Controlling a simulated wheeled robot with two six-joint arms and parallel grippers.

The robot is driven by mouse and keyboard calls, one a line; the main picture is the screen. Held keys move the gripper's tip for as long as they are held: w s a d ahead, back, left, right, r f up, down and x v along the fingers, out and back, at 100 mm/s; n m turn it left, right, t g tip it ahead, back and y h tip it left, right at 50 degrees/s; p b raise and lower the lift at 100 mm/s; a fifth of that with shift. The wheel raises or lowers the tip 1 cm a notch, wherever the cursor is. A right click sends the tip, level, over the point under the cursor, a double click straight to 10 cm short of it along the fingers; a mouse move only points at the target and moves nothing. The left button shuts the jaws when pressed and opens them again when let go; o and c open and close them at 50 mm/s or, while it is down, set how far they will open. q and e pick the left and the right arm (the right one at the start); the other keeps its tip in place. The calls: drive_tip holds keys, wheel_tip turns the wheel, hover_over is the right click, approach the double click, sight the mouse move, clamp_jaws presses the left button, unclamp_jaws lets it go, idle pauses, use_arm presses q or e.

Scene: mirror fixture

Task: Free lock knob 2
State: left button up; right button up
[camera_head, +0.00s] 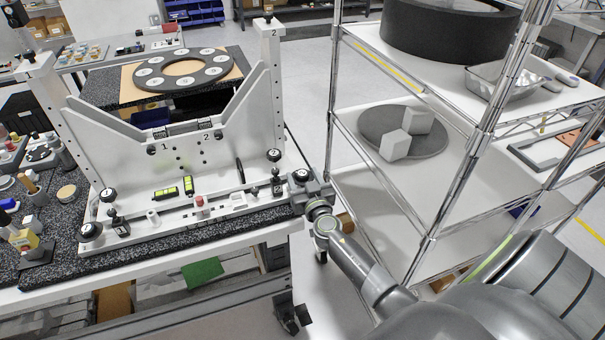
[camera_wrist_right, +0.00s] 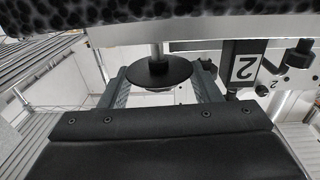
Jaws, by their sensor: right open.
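The white mirror fixture (camera_head: 200,150) stands on a speckled dark slab. A black knob (camera_head: 301,175) is at its right front corner, with my right gripper (camera_head: 313,192) right at it. In the right wrist view, a round black knob (camera_wrist_right: 158,75) on a metal stem lies between the spread fingers of my right gripper (camera_wrist_right: 162,92). The fingers are open, one on each side; whether either touches the knob I cannot tell. A tag 2 (camera_wrist_right: 243,69) shows beside it. My left gripper is not in view.
A wire-shelf rack (camera_head: 440,170) with grey blocks stands right of the bench. A ring plate (camera_head: 183,70) lies behind the fixture. Small tools crowd the bench's left side.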

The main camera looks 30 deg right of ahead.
drive_tip(key=shift+w+d, duration=0.2)
drive_tip(key=shift+w, duration=0.35)
drive_tip(key=shift+c, duration=0.5)
drive_tip(key=c, duration=0.9)
drive_tip(key=shift+f+n+y+b, duration=0.2)
drive_tip(key=shift+n+y+b, duration=0.5)
drive_tip(key=shift+y+b, duration=0.2)
drive_tip(key=shift+d+n+t+y+b, duration=0.1)
drive_tip(key=shift+n+t+y+b, duration=0.4)
drive_tip(key=shift+y, duration=0.6)
drive_tip(key=n+y, duration=0.2)
drive_tip(key=shift+r+y, duration=0.15)
drive_tip(key=shift+y, duration=0.25)
drive_tip(key=n+g+y, duration=0.1)
drive_tip(key=n+y, duration=0.1)
drive_tip(key=y, duration=0.2)
drive_tip(key=shift+r+n+p, duration=0.1)
drive_tip(key=shift+n+p, duration=0.3)
drive_tip(key=shift+n+g+y, duration=0.7)
drive_tip(key=shift+n+y, duration=0.2)
drive_tip(key=shift+y, duration=0.8)
